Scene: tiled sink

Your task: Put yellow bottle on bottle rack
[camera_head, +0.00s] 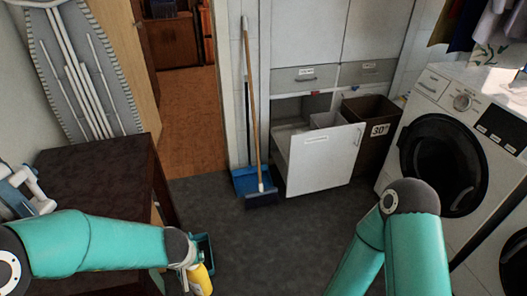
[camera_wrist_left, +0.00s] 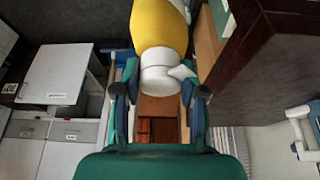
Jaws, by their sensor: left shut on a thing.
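The yellow bottle (camera_head: 201,282) hangs below my left gripper (camera_head: 190,258) in the head view, low and left of centre, beside the dark cabinet. In the left wrist view the yellow bottle (camera_wrist_left: 158,28) has a white cap and spray-type top. My left gripper (camera_wrist_left: 160,92) is shut on that white top, one finger on each side. Its lower end runs out of the wrist picture. My right arm is in view at the lower right, but its gripper is outside the frame. I cannot make out a bottle rack in either view.
A dark brown cabinet (camera_head: 85,185) stands close by at left, with an iron (camera_head: 30,190) on it. A white drawer (camera_head: 320,160) is pulled open, beside a brown hamper (camera_head: 370,130). A broom (camera_head: 254,110) leans near it. Washing machines (camera_head: 450,150) stand right. The middle floor is clear.

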